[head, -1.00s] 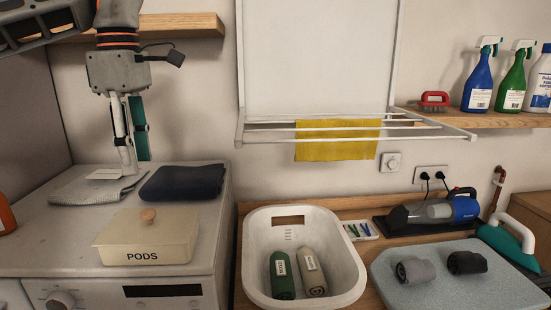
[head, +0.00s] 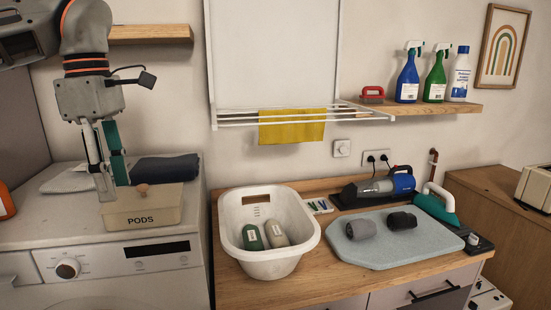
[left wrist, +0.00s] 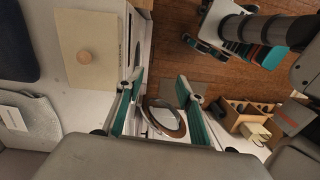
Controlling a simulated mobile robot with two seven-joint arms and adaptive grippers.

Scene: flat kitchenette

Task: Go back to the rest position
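My left gripper (head: 108,194) hangs fingers-down in front of the pale PODS box (head: 140,211), over the front of the washing machine top. In the left wrist view its two teal-padded fingers (left wrist: 157,92) stand wide apart with nothing between them. The PODS box also shows in that view, to the left of the fingers (left wrist: 92,62). I cannot tell from the head view how close the fingers are to the box. My right gripper is not recognisable in either view.
A folded dark cloth (head: 165,169) and a grey cloth (head: 72,180) lie behind the box. A white basin (head: 230,215) with two bottles stands right of the machine. A drying rack (head: 230,118) with a yellow cloth and a wall shelf (head: 150,34) are above.

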